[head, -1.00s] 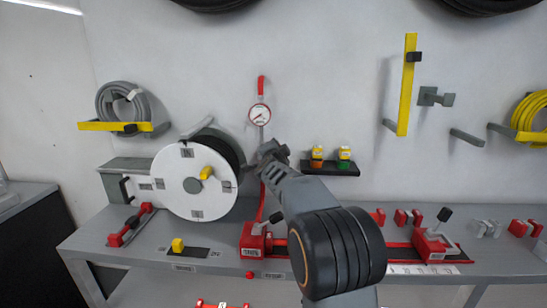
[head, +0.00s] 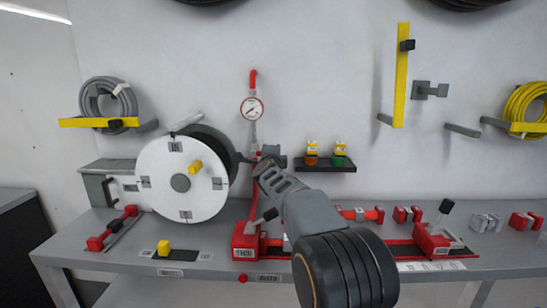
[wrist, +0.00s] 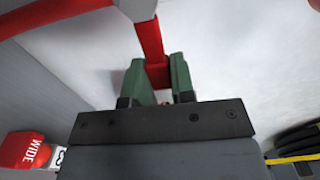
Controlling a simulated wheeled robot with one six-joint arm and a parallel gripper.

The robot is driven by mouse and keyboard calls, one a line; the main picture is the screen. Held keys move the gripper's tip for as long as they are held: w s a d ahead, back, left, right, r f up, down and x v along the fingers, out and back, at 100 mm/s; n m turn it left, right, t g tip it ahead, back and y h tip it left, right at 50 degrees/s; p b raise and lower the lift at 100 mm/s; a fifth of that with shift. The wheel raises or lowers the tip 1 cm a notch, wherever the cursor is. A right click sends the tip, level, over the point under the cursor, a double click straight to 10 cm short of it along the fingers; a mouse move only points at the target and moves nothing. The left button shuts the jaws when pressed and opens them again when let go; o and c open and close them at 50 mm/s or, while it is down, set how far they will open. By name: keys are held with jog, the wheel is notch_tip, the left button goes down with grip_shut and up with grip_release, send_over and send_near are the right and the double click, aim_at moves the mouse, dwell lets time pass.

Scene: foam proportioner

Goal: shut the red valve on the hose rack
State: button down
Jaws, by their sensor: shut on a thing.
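A red, lever-like part (wrist: 150,40) stands between my gripper's two green fingers (wrist: 158,75) in the wrist view, and the fingers are shut on it. I take it for the red valve's handle. It runs up to a pale joint on a thick red pipe (wrist: 60,12). In the head view my gripper (head: 267,153) is at the wall, just below the round gauge (head: 252,108) and right of the white hose reel (head: 170,200). My gripper and arm hide most of the valve there.
A small shelf (head: 325,165) with two yellow-capped bottles is close right of my gripper. Below, the grey bench (head: 120,245) carries red blocks with levers, such as one (head: 244,240) under my arm. A red block marked WIDE (wrist: 25,150) is lower left in the wrist view.

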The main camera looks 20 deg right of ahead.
jog(key=shift+f, duration=0.1)
dwell(0.3)
jog(key=c, duration=1)
grip_release()
jog(key=shift+o, duration=0.2)
jog(key=shift+s, duration=0.1)
jog(key=v, duration=1.3)
jog(key=shift+s+a, duration=0.15)
jog(key=shift+s, duration=0.1)
